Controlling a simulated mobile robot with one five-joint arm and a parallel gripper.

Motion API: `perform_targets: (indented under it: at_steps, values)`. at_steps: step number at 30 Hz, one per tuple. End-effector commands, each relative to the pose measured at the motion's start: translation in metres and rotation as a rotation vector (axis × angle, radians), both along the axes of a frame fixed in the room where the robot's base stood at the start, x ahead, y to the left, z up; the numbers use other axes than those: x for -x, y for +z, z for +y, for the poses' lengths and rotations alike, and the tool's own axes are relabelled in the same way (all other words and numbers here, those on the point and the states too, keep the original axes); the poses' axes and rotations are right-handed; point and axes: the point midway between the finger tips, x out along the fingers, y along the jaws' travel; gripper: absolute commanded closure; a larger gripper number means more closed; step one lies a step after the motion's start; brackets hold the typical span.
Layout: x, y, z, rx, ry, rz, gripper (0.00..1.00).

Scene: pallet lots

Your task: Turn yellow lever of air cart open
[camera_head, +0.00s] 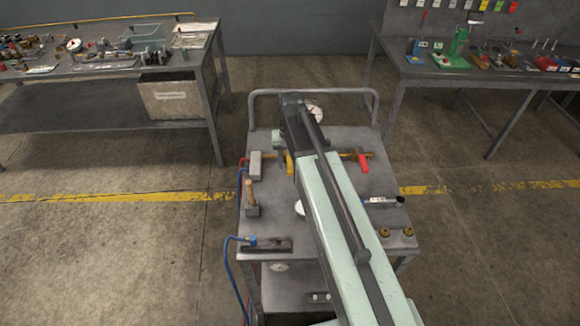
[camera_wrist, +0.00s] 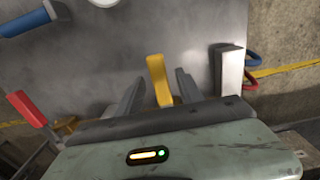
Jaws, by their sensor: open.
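The air cart (camera_head: 225,0) is not at the back wall; the grey cart top (camera_head: 340,220) stands in the middle of the head view. Its yellow lever (camera_head: 290,163) shows just left of my arm, partly hidden by it. In the wrist view the yellow lever (camera_wrist: 157,78) stands between the two dark fingers of my gripper (camera_wrist: 156,95). The fingers are open, with a visible gap on each side of the lever. A red lever (camera_head: 362,160) is to the right on the cart; it also shows at the left of the wrist view (camera_wrist: 25,108).
A silver box (camera_wrist: 230,70) with red and blue hoses is close to the right finger. A hammer (camera_head: 251,200) lies on the cart's left side. A white gauge (camera_head: 315,112) is near the rail. Two benches stand behind, with open floor around the cart.

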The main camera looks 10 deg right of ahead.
Motion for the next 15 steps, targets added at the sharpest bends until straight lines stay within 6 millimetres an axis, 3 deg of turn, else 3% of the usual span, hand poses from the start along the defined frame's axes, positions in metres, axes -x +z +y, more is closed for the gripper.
perform_targets:
  at_steps: [3,8,15]
  values:
    - [0.0001,0.0015,0.0002,0.000,0.000,0.000,0.56]
    - [0.0000,0.0016,0.0004,0.000,0.001,0.000,1.00]
    - [0.0000,0.0015,0.0006,0.000,0.001,0.000,1.00]
